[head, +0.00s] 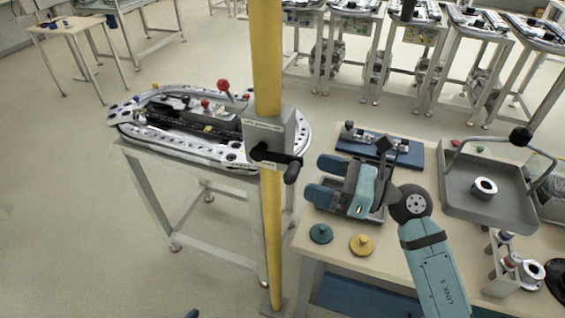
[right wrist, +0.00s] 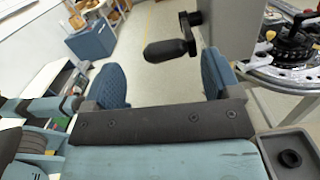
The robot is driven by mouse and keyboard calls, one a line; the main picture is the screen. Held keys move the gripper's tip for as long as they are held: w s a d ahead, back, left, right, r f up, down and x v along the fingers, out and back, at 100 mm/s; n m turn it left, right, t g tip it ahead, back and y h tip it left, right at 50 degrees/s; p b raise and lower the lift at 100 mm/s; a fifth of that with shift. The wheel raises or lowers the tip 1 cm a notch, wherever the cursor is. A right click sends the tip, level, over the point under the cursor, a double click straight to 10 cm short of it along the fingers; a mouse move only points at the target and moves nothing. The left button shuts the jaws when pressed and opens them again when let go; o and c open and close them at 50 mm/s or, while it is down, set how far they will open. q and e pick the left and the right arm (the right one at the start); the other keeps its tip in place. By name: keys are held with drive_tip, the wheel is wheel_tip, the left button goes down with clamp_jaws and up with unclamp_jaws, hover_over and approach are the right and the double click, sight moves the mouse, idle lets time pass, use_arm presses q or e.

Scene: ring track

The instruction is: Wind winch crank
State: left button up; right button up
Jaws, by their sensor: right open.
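The winch is a grey box (head: 268,138) on a yellow post, with a black crank (head: 275,158) on its front. The crank's black handle (head: 291,173) sticks out at the lower right. My right gripper (head: 318,180) is open and empty just right of the handle, its two blue fingers pointing left at it. In the right wrist view the handle (right wrist: 168,50) appears in the gap between the spread fingers (right wrist: 165,78), near the tips and apart from both. The winch box (right wrist: 228,25) fills part of the upper right there. My left gripper is not clearly seen.
A yellow post (head: 267,60) stands before the oval track table (head: 160,150). Right of it, a workbench (head: 375,262) holds a green disc (head: 321,233), a yellow disc (head: 361,244), a blue fixture (head: 380,148) and a grey tray (head: 470,212). Floor at left is clear.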

sight(298, 170)
drive_tip(key=shift+w+a+n+g, duration=0.15)
drive_tip(key=shift+w+n+g, duration=0.15)
drive_tip(key=shift+n, duration=0.2)
drive_tip(key=shift+w+a+h, duration=0.1)
drive_tip(key=shift+a+h, duration=0.15)
drive_tip(key=shift+h, duration=0.05)
drive_tip(key=x, duration=0.6)
drive_tip(key=shift+a+p, duration=0.4)
drive_tip(key=shift+c, duration=0.5)
drive_tip(key=shift+w+f, duration=0.15)
drive_tip(key=shift+w, duration=0.05)
drive_tip(key=c, duration=1)
drive_tip(key=shift+f, duration=0.1)
